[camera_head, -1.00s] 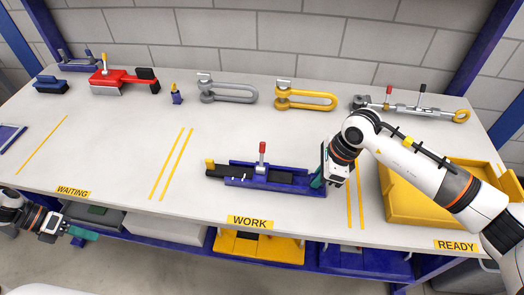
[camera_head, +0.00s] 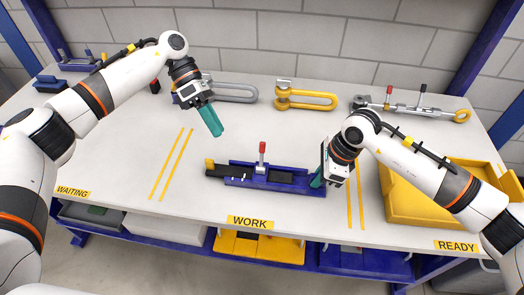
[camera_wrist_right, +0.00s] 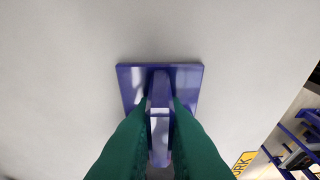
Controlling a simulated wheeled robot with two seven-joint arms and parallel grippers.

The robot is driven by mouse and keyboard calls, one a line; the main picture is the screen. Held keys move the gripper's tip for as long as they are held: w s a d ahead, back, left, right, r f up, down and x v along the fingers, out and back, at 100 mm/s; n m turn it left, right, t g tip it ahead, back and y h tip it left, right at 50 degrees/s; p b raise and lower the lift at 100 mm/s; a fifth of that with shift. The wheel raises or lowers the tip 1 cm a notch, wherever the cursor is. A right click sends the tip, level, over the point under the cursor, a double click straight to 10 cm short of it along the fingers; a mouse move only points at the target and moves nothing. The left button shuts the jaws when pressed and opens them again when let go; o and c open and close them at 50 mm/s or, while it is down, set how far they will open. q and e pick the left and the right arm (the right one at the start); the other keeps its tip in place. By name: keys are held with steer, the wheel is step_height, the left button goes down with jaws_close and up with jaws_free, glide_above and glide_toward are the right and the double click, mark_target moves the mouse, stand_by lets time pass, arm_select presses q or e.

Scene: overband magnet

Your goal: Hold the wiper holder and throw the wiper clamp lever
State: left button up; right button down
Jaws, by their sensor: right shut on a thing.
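The blue wiper holder (camera_head: 285,187) lies on the table in the WORK area, with a dark bar along it that has a yellow end at the left. The clamp lever (camera_head: 262,155) has a red knob and stands upright near the holder's middle. My right gripper (camera_head: 316,182) is shut on the right end of the holder. The right wrist view shows its green fingers on both sides of a blue upright part (camera_wrist_right: 159,110) above a blue plate. My left gripper (camera_head: 215,128) hangs above the table, up and left of the lever, apart from it. Its finger gap is not clear.
A silver shackle (camera_head: 238,91), a yellow shackle (camera_head: 305,98) and a turnbuckle-like rod (camera_head: 410,108) lie along the back. A yellow tray (camera_head: 405,210) stands at the right, behind my right arm. The table left of the holder is clear.

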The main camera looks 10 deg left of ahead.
arm_select(q)
steer(key=m, duration=0.2)
glide_toward(263, 153)
steer(key=shift+w+x, duration=0.15)
steer(key=shift+x, duration=2.2)
steer(key=shift+w+x, duration=0.2)
steer(key=shift+x, duration=2.15)
steer(key=shift+f, duration=0.15)
steer(key=shift+c, duration=0.3)
jaws_close()
steer(key=shift+h, duration=0.3)
steer(key=shift+s+r+m+t, duration=0.25)
steer(key=shift+s+m+t, duration=0.1)
steer(key=shift+t, duration=0.55)
